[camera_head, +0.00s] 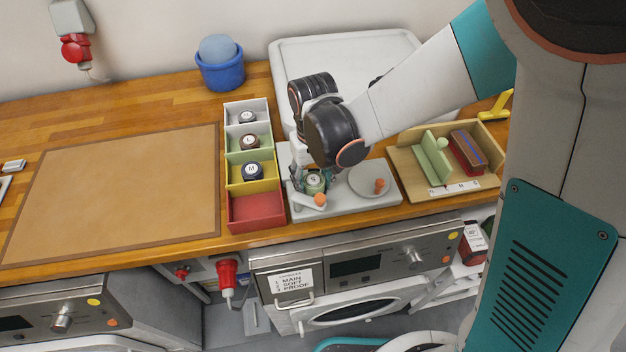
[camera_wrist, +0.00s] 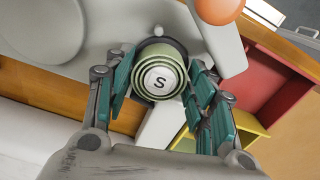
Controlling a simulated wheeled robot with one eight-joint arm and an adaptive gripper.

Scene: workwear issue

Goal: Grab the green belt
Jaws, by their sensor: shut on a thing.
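The green belt (camera_head: 314,181) is a small roll with a white top marked S. It is at the left part of a grey fixture (camera_head: 345,203) with orange knobs. In the wrist view the green belt (camera_wrist: 160,76) lies between the teal fingers of my gripper (camera_wrist: 163,88), one finger on each side. My gripper (camera_head: 312,174) is shut on the roll from above. In the head view my wrist and fingers hide part of it. Whether its underside touches the fixture cannot be told.
A divided box (camera_head: 264,208) stands left of the fixture, with dark rolls in the upper compartments and the red one empty. A wooden tray (camera_head: 408,182) with green and red items is at right. A blue bucket (camera_head: 221,73) stands behind. The brown mat (camera_head: 115,190) is clear.

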